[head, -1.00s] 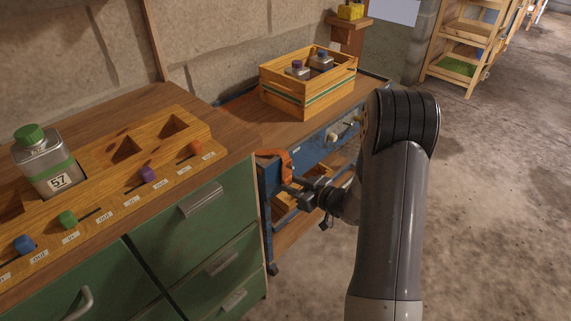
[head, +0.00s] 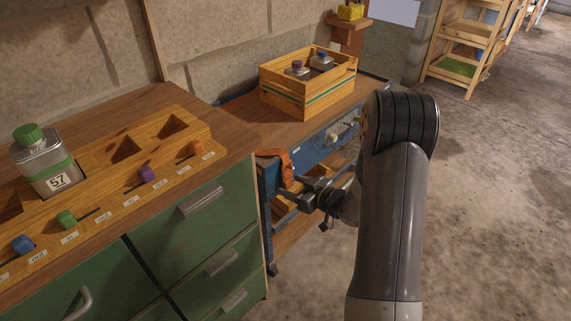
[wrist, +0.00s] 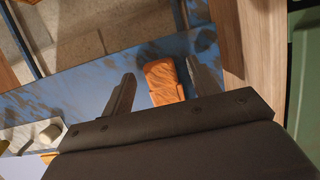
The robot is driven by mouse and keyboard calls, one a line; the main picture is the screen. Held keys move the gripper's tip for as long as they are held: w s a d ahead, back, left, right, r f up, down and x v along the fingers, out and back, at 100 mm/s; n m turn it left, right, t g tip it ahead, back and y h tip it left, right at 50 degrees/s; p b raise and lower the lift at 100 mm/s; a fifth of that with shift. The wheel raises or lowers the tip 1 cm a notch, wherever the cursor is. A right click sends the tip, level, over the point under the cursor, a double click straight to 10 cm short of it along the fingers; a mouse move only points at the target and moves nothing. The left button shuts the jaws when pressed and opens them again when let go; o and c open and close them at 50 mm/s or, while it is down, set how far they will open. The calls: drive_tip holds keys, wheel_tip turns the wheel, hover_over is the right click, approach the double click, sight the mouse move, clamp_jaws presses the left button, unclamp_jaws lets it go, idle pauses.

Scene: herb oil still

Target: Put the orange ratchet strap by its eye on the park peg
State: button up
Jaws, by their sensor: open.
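The orange ratchet strap (head: 286,166) hangs at the near left end of the blue cart's front, by the green cabinet's corner. In the wrist view the strap (wrist: 164,82) shows between my two finger tips, against the blue rail. My gripper (head: 293,186) is open, with a finger on either side of the strap and gaps visible in the wrist view. Its fingers also show in the wrist view (wrist: 160,70). Pale knobs or pegs (wrist: 50,132) stick out of the blue front to the left there; I cannot tell which is the park peg. The strap's eye is not clear.
A wooden crate (head: 291,94) with small bottles stands on the cart top. The green cabinet (head: 197,225) is close on the left, with a slotted wooden board and a metal bottle (head: 45,160) labelled 57. Open floor lies to the right.

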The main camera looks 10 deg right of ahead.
drive_tip(key=p+v, duration=0.2)
drive_tip(key=v, duration=0.8)
drive_tip(key=shift+s+d, duration=0.2)
drive_tip(key=shift+s, duration=0.15)
drive_tip(key=shift+w+r, duration=0.1)
drive_tip(key=b+x, duration=0.2)
drive_tip(key=x, duration=0.8)
drive_tip(key=shift+w+a, duration=0.2)
drive_tip(key=shift+a, duration=0.05)
drive_tip(key=shift+r, duration=0.1)
